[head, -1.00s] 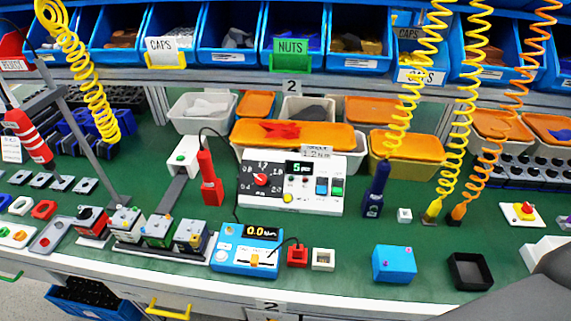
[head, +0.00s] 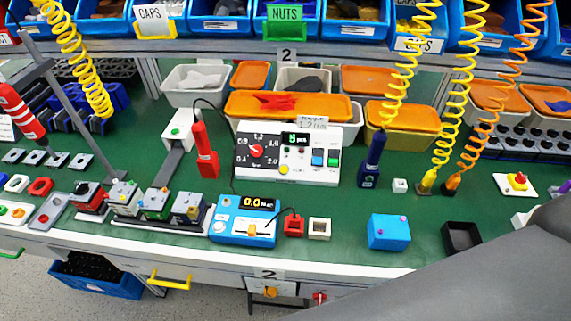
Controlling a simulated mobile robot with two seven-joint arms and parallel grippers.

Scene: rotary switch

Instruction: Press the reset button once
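A white control panel (head: 305,176) with a dark dial face stands mid-bench in the head view. It carries a red rotary knob (head: 257,152), a small green-lit display (head: 297,138), a yellow button (head: 283,169) at its lower edge, a blue switch (head: 318,157) and a green button (head: 333,161). The labels are too small to tell which control is the reset button. Neither of my grippers shows. A grey part, likely my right arm, fills the lower right corner and touches nothing on the panel.
A blue meter (head: 228,228) reading about 0.0 sits in front of the panel. A red screwdriver (head: 206,158) stands left, a dark blue one (head: 371,160) right. A blue box (head: 389,232) and black tray (head: 461,236) lie at right. Orange-lidded bins stand behind.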

